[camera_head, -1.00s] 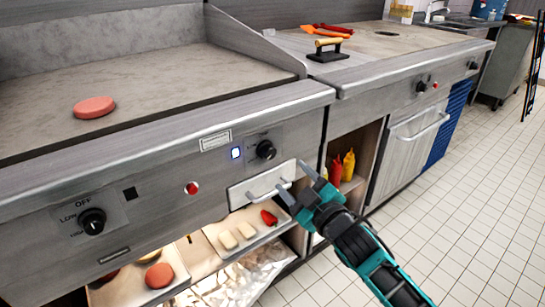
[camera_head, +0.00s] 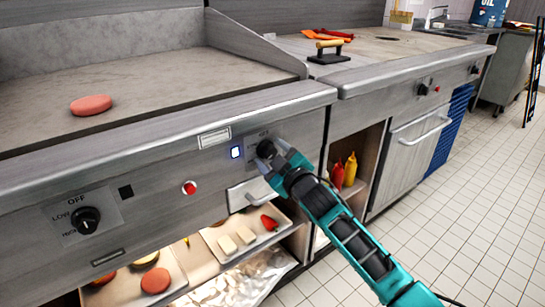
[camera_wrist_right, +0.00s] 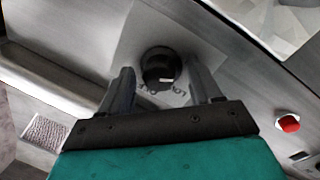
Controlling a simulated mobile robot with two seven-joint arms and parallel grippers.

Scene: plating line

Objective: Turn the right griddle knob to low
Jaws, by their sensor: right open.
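The right griddle knob (camera_head: 266,149) is black and round on the griddle's steel front panel, partly covered by my right gripper in the head view. In the right wrist view the knob (camera_wrist_right: 159,66) sits between and just beyond the two fingers, over a label with partly readable lettering. My right gripper (camera_head: 271,157) is open, with one finger on each side of the knob; I cannot tell whether either finger touches it. It also shows in the right wrist view (camera_wrist_right: 162,82). My left gripper is not in view.
A left knob (camera_head: 86,220) and a red button (camera_head: 189,188) are on the same panel. A patty (camera_head: 91,105) lies on the griddle. Below are a drawer handle and a shelf with food trays. Red and yellow bottles (camera_head: 350,169) stand in the cubby at right.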

